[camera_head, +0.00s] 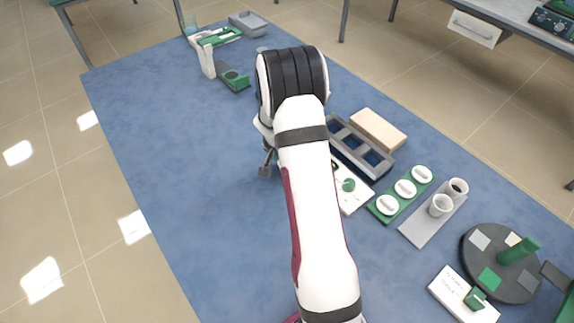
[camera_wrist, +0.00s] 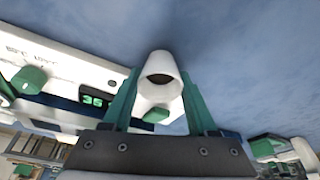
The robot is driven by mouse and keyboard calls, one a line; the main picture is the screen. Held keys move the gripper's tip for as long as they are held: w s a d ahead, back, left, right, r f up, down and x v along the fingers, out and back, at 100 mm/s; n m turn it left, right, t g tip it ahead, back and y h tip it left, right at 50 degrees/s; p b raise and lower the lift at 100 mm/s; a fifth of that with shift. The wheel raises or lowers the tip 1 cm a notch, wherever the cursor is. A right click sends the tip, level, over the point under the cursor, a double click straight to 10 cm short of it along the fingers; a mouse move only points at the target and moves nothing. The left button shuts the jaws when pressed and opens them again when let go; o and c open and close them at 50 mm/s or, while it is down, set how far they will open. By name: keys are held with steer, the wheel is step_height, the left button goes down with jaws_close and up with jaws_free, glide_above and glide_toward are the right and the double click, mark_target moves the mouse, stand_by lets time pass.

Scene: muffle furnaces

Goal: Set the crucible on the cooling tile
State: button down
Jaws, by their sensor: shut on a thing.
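My gripper (camera_wrist: 158,95) has green fingers, one on each side of a white crucible (camera_wrist: 161,97). It is shut on the crucible, whose dark round opening shows in the wrist view. In the head view my arm covers most of the gripper and the held crucible cannot be made out. A flat tan block (camera_head: 378,130), which looks like the cooling tile, lies to the right of my arm, beyond a dark tray. Its visible top is bare.
A dark compartment tray (camera_head: 381,176) lies between my arm and the tan block. A green rack (camera_head: 381,215) with white lids and a grey plate (camera_head: 424,232) with two white cups stand to the right. A round dark stand (camera_head: 516,292) is at lower right. The mat's left side (camera_head: 185,175) is clear.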

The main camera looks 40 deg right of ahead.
steer(key=shift+r, duration=0.5)
step_height(320, 180, up, 3)
steer(key=shift+f, duration=0.1)
steer(key=s+d+r, duration=0.6)
steer(key=s+r, duration=0.1)
steer(key=s, duration=0.3)
steer(key=s+d+r, duration=0.2)
steer(key=s+d, duration=0.2)
steer(key=d, duration=0.9)
steer(key=s+d+r, duration=0.2)
steer(key=s+d, duration=0.1)
steer(key=d, duration=0.9)
glide_above(379, 124)
steer(key=a, duration=0.1)
steer(key=f, duration=0.6)
steer(key=shift+s+f, duration=0.3)
steer(key=shift+s, duration=0.05)
steer(key=shift+w+a+f, duration=0.1)
steer(key=shift+f, duration=1.9)
